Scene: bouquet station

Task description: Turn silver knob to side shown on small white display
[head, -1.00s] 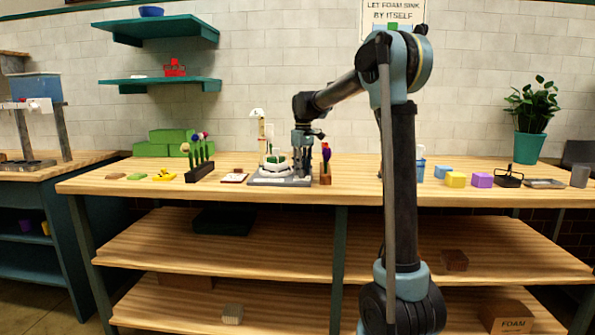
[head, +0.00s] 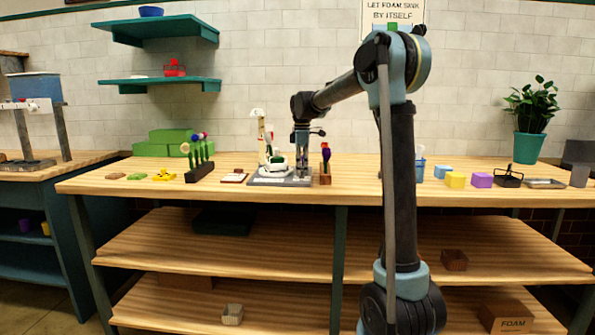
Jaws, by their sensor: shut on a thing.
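The bouquet station stands on the wooden bench, with a grey base (head: 268,182), a pale post (head: 262,133) and a white and green part (head: 277,164) in the middle. My gripper (head: 302,170) points down over the right side of this base, its fingers closed at a low spot there. The silver knob is too small and too covered by the fingers to make out apart from them. A small white top (head: 257,112) sits on the post; I cannot tell whether it is the display, and no mark on it is readable.
A dark rack with flowers (head: 200,165) and a white card (head: 234,177) stand left of the station. A brown holder with a purple flower (head: 325,165) stands close on the gripper's right. Coloured blocks (head: 455,179) lie farther right.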

